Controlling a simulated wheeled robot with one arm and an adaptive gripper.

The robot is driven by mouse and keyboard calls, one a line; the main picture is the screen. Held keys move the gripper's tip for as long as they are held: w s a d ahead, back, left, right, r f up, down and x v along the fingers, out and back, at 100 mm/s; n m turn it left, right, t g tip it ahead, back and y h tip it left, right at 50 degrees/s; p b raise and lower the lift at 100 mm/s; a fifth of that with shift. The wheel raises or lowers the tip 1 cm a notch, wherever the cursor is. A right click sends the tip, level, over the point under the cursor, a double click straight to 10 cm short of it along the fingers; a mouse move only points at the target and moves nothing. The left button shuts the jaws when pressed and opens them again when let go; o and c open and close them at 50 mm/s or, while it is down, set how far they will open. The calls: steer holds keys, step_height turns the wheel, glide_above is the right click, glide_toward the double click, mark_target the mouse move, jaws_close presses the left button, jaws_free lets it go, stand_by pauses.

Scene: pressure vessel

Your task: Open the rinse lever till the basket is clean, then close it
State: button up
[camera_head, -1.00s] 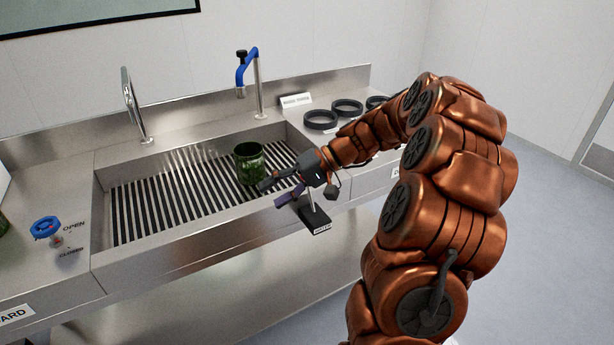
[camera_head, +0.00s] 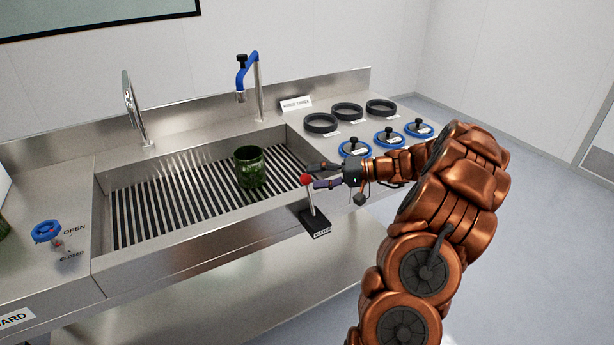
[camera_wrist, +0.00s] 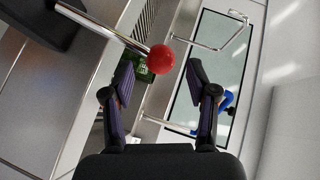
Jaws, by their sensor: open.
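The rinse lever is a metal rod with a red ball (camera_head: 305,179) on a black base labelled WATER (camera_head: 315,224), at the sink's front edge. The rod stands nearly upright. The dark green basket (camera_head: 250,167) stands on the striped sink grate, below and beside the blue-headed spout. My gripper (camera_head: 316,176) is open, just right of the red ball, its fingers pointing left. In the wrist view the red ball (camera_wrist: 161,59) lies ahead of the open gripper (camera_wrist: 164,78), near the gap between the fingertips. It partly hides the green basket (camera_wrist: 143,72). Contact cannot be told.
The blue spout (camera_head: 245,70) and a metal faucet (camera_head: 135,108) rise behind the sink. A blue valve (camera_head: 46,231) marked OPEN and CLOSED is at left. Black rings (camera_head: 348,111) and blue-rimmed lids (camera_head: 389,138) lie on the right counter.

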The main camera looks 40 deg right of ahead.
mark_target(307, 178)
steer(key=shift+p+x, duration=0.3)
steer(key=shift+x, duration=1.3)
jaws_close()
